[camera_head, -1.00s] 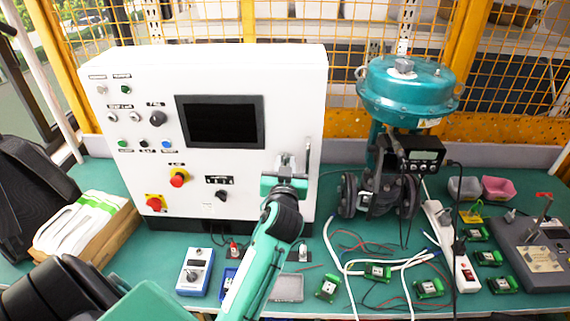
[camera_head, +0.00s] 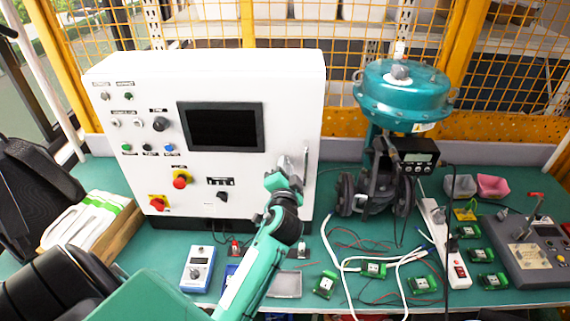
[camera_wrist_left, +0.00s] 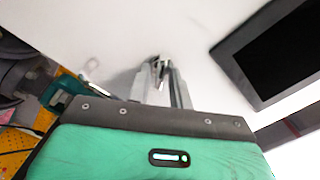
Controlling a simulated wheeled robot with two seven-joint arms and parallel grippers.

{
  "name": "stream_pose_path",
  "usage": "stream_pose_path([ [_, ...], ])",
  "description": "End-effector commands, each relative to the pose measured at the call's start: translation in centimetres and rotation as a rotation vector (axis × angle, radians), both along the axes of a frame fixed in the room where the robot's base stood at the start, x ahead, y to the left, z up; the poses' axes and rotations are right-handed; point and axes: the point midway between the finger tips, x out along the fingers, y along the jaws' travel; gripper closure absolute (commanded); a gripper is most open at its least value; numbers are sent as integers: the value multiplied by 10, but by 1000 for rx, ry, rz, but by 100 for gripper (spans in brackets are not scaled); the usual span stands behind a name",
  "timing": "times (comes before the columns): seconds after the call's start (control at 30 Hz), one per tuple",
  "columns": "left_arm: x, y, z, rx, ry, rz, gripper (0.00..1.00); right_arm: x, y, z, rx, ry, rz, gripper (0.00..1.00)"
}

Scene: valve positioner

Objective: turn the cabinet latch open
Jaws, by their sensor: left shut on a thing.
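The white cabinet (camera_head: 240,90) stands on the bench with its front panel facing me. My left gripper (camera_head: 288,166) is at the lower right of that panel, tilted against it. In the left wrist view its fingers (camera_wrist_left: 160,86) are shut on a small metal latch (camera_wrist_left: 158,69) that stands out from the white panel. In the head view the latch is mostly hidden by the gripper. A thin vertical handle or edge strip (camera_head: 306,162) shows just right of the fingers. My right gripper is not in view.
A black screen (camera_head: 220,127), knobs and a red emergency button (camera_head: 181,180) are on the panel. A teal valve actuator (camera_head: 404,95) stands right of the cabinet. Wires, green boards and a blue-white meter (camera_head: 197,268) lie on the bench.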

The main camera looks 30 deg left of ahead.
Motion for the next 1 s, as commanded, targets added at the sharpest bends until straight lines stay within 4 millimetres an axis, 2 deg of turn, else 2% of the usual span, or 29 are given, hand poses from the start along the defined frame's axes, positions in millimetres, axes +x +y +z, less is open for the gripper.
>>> stream_pose_path([
  [0.5,1,0,1,375,227,0,100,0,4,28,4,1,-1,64],
  [1.0,1,-1,-1,516,314,0,100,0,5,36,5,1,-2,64],
])
